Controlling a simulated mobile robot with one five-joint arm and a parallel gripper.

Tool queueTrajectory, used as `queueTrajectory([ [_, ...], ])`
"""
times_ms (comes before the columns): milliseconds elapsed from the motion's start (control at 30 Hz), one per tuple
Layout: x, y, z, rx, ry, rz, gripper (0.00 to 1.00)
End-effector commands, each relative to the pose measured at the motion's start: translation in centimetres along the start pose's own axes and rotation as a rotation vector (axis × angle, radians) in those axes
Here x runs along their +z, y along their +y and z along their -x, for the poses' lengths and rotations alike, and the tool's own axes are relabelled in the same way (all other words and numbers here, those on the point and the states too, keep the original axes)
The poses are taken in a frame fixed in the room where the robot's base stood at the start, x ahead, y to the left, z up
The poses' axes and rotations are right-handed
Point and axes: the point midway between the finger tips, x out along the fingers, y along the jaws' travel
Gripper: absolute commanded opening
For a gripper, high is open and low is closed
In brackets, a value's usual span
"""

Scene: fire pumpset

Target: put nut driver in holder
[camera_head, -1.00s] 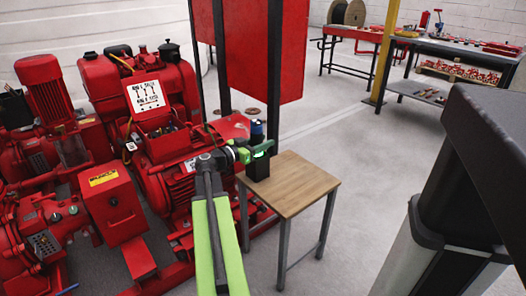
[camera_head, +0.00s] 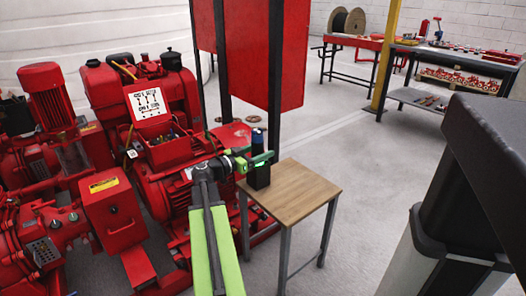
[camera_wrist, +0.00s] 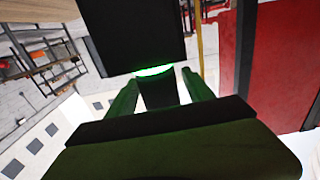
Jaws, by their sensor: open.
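A dark upright cylinder with a blue top (camera_head: 257,137), which looks like the nut driver, stands at a black block-like holder (camera_head: 258,178) on the small wooden table. My gripper (camera_head: 262,161) is open, with its green fingers at the height where the cylinder meets the holder. I cannot tell whether they are around or in front of it. In the wrist view a large black block (camera_wrist: 135,30), likely the holder, lies just beyond the fingertips of my gripper (camera_wrist: 160,85). A bright green glow lines its edge. The tool's lower end is hidden.
The small wooden table (camera_head: 300,195) has a bare top to the right of the holder. A red pumpset (camera_head: 110,150) stands close on the left, with a red panel (camera_head: 250,50) behind. Workbenches (camera_head: 440,60) stand far back on the right, across open floor.

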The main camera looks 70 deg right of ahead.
Motion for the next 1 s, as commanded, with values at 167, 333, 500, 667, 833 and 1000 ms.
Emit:
queueTrajectory([
  [167,0.0,0.1,4.8,-0.004,0.000,0.000,0.61],
  [333,0.0,0.1,8.4,-0.002,0.000,0.000,0.61],
  [500,0.0,0.1,10.3,-0.001,0.000,0.000,0.61],
  [667,0.0,0.1,10.5,0.000,0.000,0.000,0.61],
  [833,0.1,0.1,10.5,0.000,-0.001,0.000,0.61],
  [1000,3.6,-2.0,15.5,-0.074,-0.146,0.124,0.61],
])
